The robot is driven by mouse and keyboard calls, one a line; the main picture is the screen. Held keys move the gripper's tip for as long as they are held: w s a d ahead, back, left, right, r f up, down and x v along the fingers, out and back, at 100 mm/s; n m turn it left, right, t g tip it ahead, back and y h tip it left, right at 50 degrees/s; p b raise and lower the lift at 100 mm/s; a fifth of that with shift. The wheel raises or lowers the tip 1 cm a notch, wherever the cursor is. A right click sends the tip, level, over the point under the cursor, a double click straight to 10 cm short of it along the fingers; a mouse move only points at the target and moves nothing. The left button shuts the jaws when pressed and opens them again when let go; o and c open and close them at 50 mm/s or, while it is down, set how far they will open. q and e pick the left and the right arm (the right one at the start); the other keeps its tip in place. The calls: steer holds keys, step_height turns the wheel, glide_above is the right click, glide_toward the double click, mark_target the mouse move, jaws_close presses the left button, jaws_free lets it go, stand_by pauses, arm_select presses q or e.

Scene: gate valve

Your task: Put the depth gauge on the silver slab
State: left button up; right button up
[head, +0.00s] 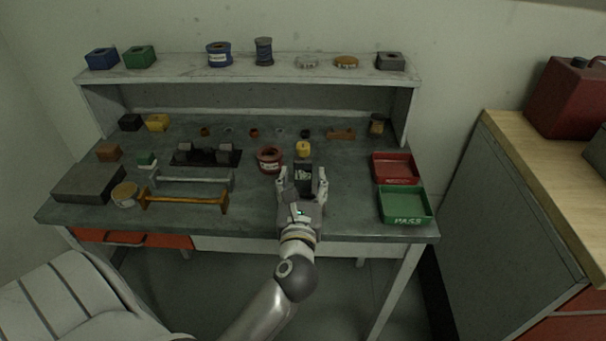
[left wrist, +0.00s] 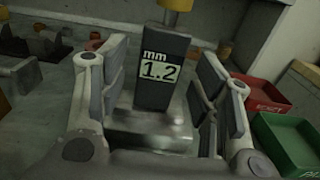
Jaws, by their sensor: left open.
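The depth gauge, a dark upright block with a "mm 1.2" display, shows in the left wrist view (left wrist: 160,75) and on the bench in the head view (head: 303,172). A shiny silver base (left wrist: 150,132) lies under the display; I cannot tell whether it is part of the gauge or a separate slab. My left gripper (head: 303,177) is open, with one finger on each side of the gauge and gaps visible in the left wrist view (left wrist: 160,95). A broad grey slab (head: 88,184) lies at the bench's left end. My right gripper is not in view.
Red (head: 395,168) and green (head: 405,205) trays stand at the right. Orange (head: 186,200) and grey (head: 190,181) bars lie between slab and gripper.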

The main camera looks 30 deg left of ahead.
arm_select(q)
steer(key=b+v, duration=0.2)
steer(key=v, duration=0.6)
steer(key=shift+s+d, duration=0.2)
